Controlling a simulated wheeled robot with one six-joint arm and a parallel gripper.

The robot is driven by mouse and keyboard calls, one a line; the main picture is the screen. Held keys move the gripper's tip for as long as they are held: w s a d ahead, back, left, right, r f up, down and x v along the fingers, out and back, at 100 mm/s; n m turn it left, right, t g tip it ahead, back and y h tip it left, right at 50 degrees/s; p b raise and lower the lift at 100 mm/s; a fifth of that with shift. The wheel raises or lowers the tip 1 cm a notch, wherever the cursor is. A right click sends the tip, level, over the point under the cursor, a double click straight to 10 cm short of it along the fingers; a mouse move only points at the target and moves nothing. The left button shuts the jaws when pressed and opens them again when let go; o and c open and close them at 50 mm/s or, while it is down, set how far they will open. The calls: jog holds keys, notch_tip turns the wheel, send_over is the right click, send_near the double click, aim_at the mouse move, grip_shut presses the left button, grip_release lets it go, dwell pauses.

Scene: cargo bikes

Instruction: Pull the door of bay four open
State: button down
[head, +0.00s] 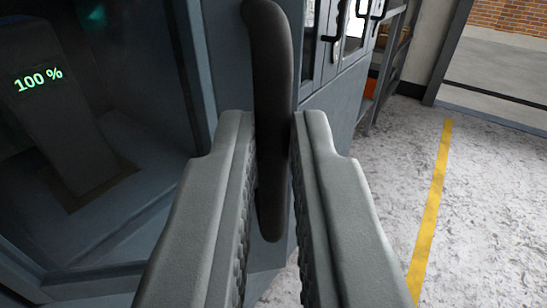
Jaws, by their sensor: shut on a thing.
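A dark vertical door handle (268,60) stands upright in the middle of the head view. My gripper (273,135) is shut on it, with one grey finger on each side. The handle's lower end shows between the fingers. The grey-blue door (198,70) with a dark glass pane lies to the left of the handle. Behind the glass is a dark unit whose display (38,80) reads 100 % in green. The bay's number is not in view, and I cannot tell whether the door stands ajar.
More grey bay doors (335,85) with dark handles line the wall beyond. A shelf (390,65) with an orange item stands past them. The speckled floor (390,200) on the right is clear, with a yellow line (433,205) along it. A brick wall (505,15) is far right.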

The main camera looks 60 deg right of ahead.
jog(key=s+a, duration=0.2)
jog(key=a, duration=1.2)
jog(key=shift+s+a+r, duration=0.15)
jog(key=shift+s, duration=0.2)
jog(key=c, duration=1.5)
grip_release()
jog(key=shift+w+d+f+g, duration=0.15)
jog(key=shift+d+f+g, duration=0.05)
jog(key=shift+d+g, duration=0.1)
jog(key=shift+a, duration=0.2)
jog(key=v, duration=1.7)
jog(key=shift+f, duration=0.15)
